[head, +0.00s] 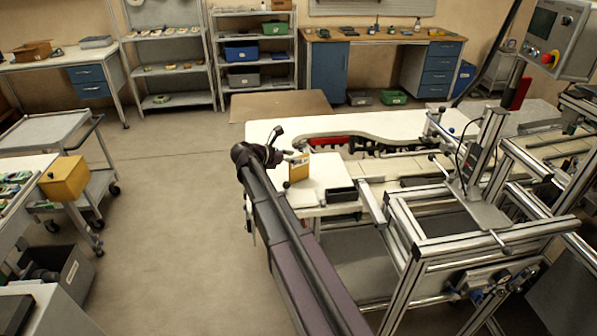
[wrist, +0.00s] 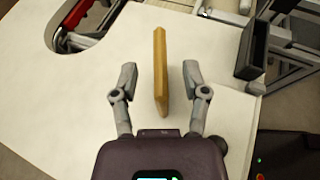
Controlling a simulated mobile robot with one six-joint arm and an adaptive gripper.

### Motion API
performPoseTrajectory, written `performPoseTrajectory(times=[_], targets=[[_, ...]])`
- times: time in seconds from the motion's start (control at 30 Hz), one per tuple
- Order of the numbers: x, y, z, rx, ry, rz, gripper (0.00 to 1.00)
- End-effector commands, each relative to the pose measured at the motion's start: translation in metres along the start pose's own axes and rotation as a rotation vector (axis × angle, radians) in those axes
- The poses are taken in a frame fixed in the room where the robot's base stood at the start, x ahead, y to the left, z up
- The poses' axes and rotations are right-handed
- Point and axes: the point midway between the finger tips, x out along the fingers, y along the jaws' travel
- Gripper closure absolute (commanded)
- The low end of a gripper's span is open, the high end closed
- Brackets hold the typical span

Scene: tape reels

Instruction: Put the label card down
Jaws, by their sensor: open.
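The label card (head: 299,168) is a flat yellow-tan piece standing upright on the white worktop (head: 330,179). In the wrist view the card (wrist: 160,66) shows nearly edge-on, between the two fingers and reaching beyond their tips. My gripper (wrist: 159,78) is open, with a visible gap between each finger and the card. In the head view my gripper (head: 291,157) is at the card's upper left, partly hidden by my arm. The card's lower edge appears to be on the worktop, but exact contact is hard to tell.
A dark open box (head: 341,195) sits right of the card; it also shows in the wrist view (wrist: 251,52). A curved track with red parts (head: 327,141) runs behind. A metal frame (head: 440,235) stands to the right. Bare worktop lies left of the card.

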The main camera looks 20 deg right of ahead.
Motion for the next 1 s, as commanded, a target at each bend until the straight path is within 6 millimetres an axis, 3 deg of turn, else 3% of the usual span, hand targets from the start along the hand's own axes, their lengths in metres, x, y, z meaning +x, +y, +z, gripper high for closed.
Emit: performPoseTrajectory(times=[0.1, 0.3, 0.87, 1.0], targets=[[0.016, 0.000, -0.003, 0.001, 0.000, -0.001, 0.41], [0.028, 0.000, -0.001, -0.001, 0.000, 0.000, 0.41], [0.028, 0.000, -0.001, -0.001, 0.000, 0.000, 0.41], [0.028, 0.000, -0.001, -0.001, 0.000, 0.000, 0.83]])
